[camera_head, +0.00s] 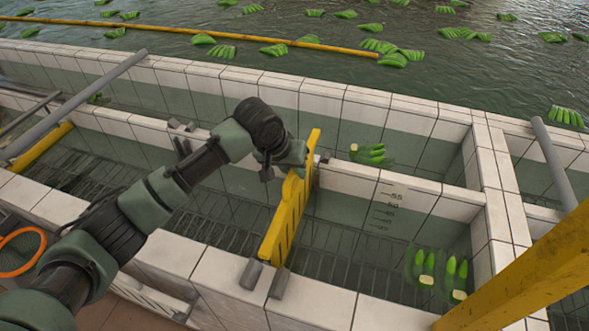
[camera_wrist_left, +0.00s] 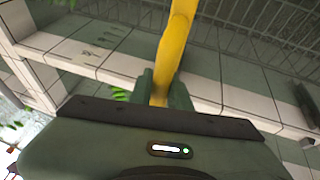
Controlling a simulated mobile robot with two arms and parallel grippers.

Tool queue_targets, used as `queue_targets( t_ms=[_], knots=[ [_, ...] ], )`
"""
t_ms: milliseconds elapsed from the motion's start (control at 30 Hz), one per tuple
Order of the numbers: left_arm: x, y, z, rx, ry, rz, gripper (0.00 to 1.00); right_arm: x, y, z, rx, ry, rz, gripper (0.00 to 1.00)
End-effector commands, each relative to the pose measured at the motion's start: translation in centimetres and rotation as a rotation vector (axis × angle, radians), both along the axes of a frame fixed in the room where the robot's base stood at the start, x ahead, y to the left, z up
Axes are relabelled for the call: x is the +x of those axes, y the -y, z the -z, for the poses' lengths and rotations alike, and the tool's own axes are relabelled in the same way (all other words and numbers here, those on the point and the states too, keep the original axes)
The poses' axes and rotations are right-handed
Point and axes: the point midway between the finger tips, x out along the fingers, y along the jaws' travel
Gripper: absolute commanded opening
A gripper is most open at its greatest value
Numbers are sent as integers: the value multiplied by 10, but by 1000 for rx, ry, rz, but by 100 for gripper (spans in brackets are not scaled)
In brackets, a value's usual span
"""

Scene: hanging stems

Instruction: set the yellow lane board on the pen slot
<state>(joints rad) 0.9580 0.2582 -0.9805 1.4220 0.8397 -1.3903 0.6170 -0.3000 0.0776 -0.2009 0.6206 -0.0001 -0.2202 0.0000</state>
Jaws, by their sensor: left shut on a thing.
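The yellow lane board (camera_head: 287,222) stands on edge across the tiled pen channel, its far end higher than its near end. My left gripper (camera_head: 293,155) is shut on the board near its upper far end. In the left wrist view the board (camera_wrist_left: 181,38) runs up from between the two fingers (camera_wrist_left: 164,92). Two grey brackets (camera_head: 264,278) on the near wall's top form one side of the pen slot. The board's near end shows at the gap between them; I cannot tell whether it is seated. The far bracket (camera_head: 323,158) is partly hidden by the board. My right gripper is out of view.
Green banana bunches float in the channel at right (camera_head: 435,270) and behind the middle wall (camera_head: 368,153). A yellow beam (camera_head: 530,275) crosses the lower right. Grey rails (camera_head: 75,107) cross the channel at left. An orange-rimmed net (camera_head: 22,250) is at far left.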

Motion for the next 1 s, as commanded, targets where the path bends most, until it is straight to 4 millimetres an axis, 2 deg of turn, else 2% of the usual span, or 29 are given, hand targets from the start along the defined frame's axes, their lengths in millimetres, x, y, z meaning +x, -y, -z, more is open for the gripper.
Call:
queue_targets(
  t_ms=[33, 800, 1000],
  knots=[
    [1, 0, 7, -2, 5, 0, 0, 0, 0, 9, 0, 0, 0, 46],
    [1, 1, 66, -3, 4, 0, 0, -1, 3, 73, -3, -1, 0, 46],
    [1, 1, 77, -3, 2, 0, 0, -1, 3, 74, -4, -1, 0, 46]
  ],
)
